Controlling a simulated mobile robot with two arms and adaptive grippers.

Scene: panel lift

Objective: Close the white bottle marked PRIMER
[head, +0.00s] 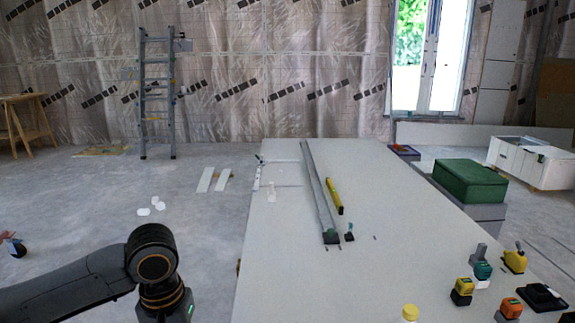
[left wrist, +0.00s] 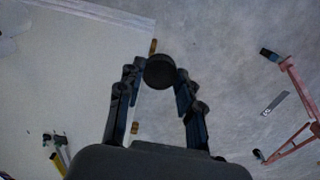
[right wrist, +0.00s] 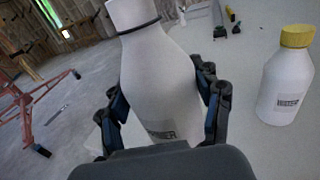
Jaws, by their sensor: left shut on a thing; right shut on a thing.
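My left gripper (left wrist: 160,72) is shut on a dark round piece that looks like a black cap (left wrist: 159,68), beyond the panel's edge in the left wrist view. My right gripper (right wrist: 161,86) is shut around the body of a white bottle (right wrist: 158,65) with a dark ring at its neck. The bottle looks tilted in the right wrist view; its mouth is cut off by the frame. Its label (right wrist: 161,134) is partly hidden and too small to read surely. In the head view neither gripper's fingers show.
A white bottle marked WATER (right wrist: 285,85), with a yellow cap (head: 410,312), stands beside the held bottle. The pale panel (head: 285,230) bears metal profiles (head: 318,190), a yellow level (head: 334,196) and several tools at right. Its left part is mostly clear. A red stand (left wrist: 300,100) is on the floor.

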